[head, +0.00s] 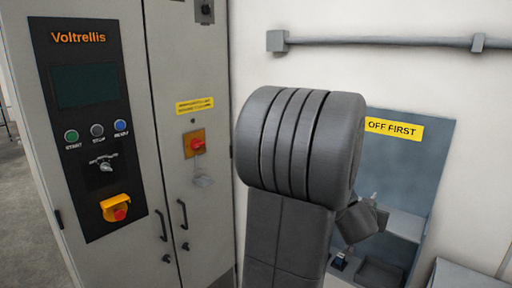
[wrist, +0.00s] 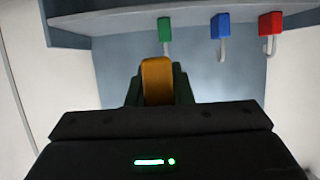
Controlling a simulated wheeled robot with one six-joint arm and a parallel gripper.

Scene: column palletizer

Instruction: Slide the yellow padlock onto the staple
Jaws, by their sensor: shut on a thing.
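The yellow padlock (wrist: 157,80) shows as an orange-yellow block in the wrist view. My gripper (wrist: 158,92) is shut on it, with dark green-black fingers on both sides. Its shackle cannot be made out. In the head view my gripper (head: 372,214) is mostly hidden behind my dark arm, in front of the blue-grey board, and the padlock is not visible there. On the cabinet door, a red switch (head: 197,145) sits on a yellow plate, with a small pale fitting (head: 203,181) below it. I cannot tell whether that fitting is the staple.
A grey cabinet (head: 165,60) with door handles stands left. A grey wall rail (head: 380,42) runs above the board. Wall between cabinet and arm is clear.

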